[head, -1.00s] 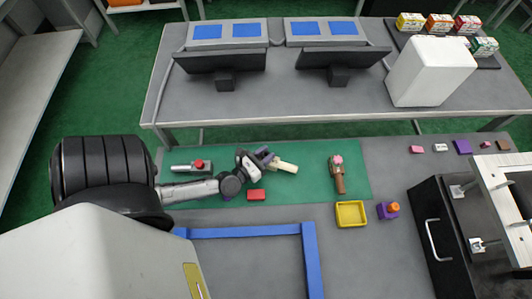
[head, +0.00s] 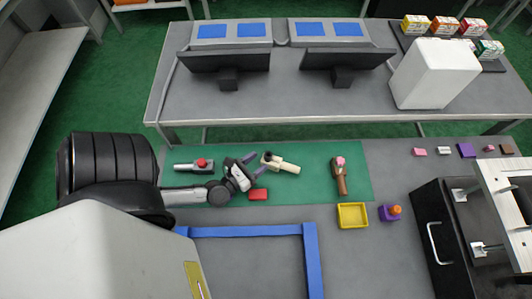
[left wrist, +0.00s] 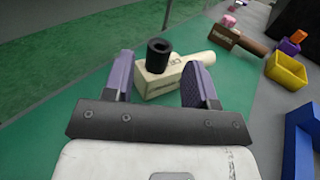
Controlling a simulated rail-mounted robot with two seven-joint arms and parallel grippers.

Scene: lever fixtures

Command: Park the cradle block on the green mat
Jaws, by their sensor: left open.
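A cream block (head: 284,167) with a long handle and a black cylinder on top lies on the green mat (head: 310,185). It also shows in the left wrist view (left wrist: 158,82), with dark lettering too blurred to read surely. I cannot tell if it is the cradle block. My left gripper (head: 256,165) is open just left of it. In the left wrist view the purple fingers of my left gripper (left wrist: 160,72) stand apart, with the block ahead and partly between them. Nothing is gripped. My right gripper is out of view.
On the mat are a grey fixture with a red knob (head: 201,163), a red block (head: 258,194) and a brown fixture with a pink top (head: 341,181). A yellow tray (head: 352,224), a purple block with an orange top (head: 389,213) and a blue frame (head: 245,231) lie nearby.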

